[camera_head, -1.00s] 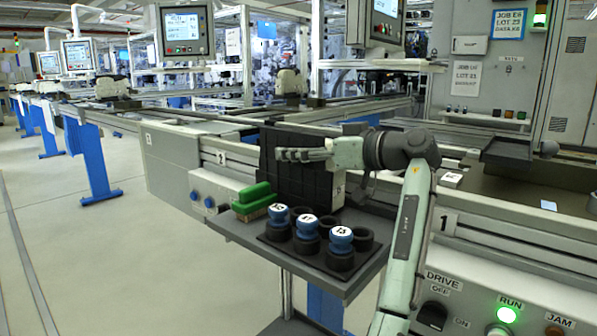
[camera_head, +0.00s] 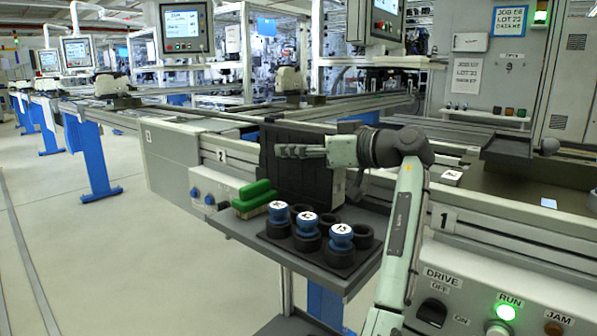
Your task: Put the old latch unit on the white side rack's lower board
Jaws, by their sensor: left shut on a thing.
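My left gripper (camera_head: 299,152) points to the left in front of a tall black ribbed panel (camera_head: 292,186). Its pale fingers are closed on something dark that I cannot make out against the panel. I cannot single out the old latch unit for sure; it may be what the fingers hold. A white side rack with a lower board is not clearly seen. My right gripper is not in view.
Below stands a grey tray (camera_head: 241,232) with a green block (camera_head: 256,194), several black rings and blue-topped pieces (camera_head: 307,224) numbered in white. A conveyor rail (camera_head: 486,208) and a DRIVE panel (camera_head: 469,287) are at right. The left floor (camera_head: 90,250) is clear.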

